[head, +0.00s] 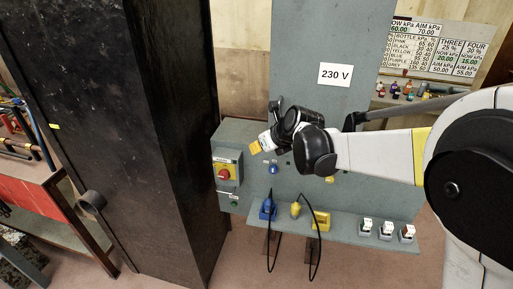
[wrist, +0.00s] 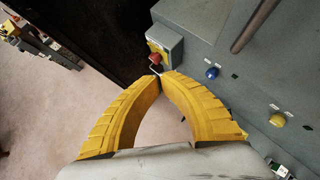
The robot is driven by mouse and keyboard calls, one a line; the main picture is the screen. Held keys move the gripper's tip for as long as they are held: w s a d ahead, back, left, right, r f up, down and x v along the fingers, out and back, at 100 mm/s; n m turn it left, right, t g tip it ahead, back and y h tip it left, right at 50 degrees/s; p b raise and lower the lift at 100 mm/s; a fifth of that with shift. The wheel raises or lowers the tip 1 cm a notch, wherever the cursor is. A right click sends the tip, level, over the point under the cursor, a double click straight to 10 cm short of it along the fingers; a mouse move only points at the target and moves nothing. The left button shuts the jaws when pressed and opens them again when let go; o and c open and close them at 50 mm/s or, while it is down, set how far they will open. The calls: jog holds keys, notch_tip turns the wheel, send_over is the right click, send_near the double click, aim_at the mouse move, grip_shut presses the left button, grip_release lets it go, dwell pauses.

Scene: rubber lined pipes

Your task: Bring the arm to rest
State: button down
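My arm reaches in from the right in the head view. My gripper (head: 255,148) is a small yellow shape in front of the grey panel (head: 302,105), pointing left. In the wrist view, the two yellow fingers of my gripper (wrist: 161,78) curve together and meet at the tips. I see nothing held between them. Past the tips is a yellow-plated box with a red knob (wrist: 154,58); it also shows in the head view (head: 224,173), below and left of my gripper.
A tall black cabinet (head: 120,120) stands left of the panel. A shelf holds a blue socket (head: 268,210), a yellow socket (head: 321,220) with a cable, and several small white-topped blocks (head: 386,229). A red-fronted bench (head: 28,205) is at far left. Pinkish floor shows below.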

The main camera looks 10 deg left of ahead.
jog(key=s+d+r+n+t+h+b, duration=0.1)
jog(key=s+d+n+h+b, duration=0.15)
jog(key=s+d+n, duration=0.55)
jog(key=s+d+r+n+h+b, duration=0.1)
jog(key=s+d+r+n+b, duration=0.3)
jog(key=d, duration=0.8)
jog(key=s+d+f+n+h+b, duration=0.1)
jog(key=s+d+f+n+b, duration=0.1)
jog(key=s+d+f+n, duration=0.4)
jog(key=s+d+f+n+h+b, duration=0.1)
jog(key=s+d+f+n+h, duration=0.1)
jog(key=s+d+f+n, duration=0.4)
jog(key=s+d+n, duration=0.2)
jog(key=s+d, duration=0.2)
jog(key=s, duration=0.1)
jog(key=shift+d+b, duration=0.15)
jog(key=shift+b, duration=0.2)
jog(key=shift+r, duration=0.1)
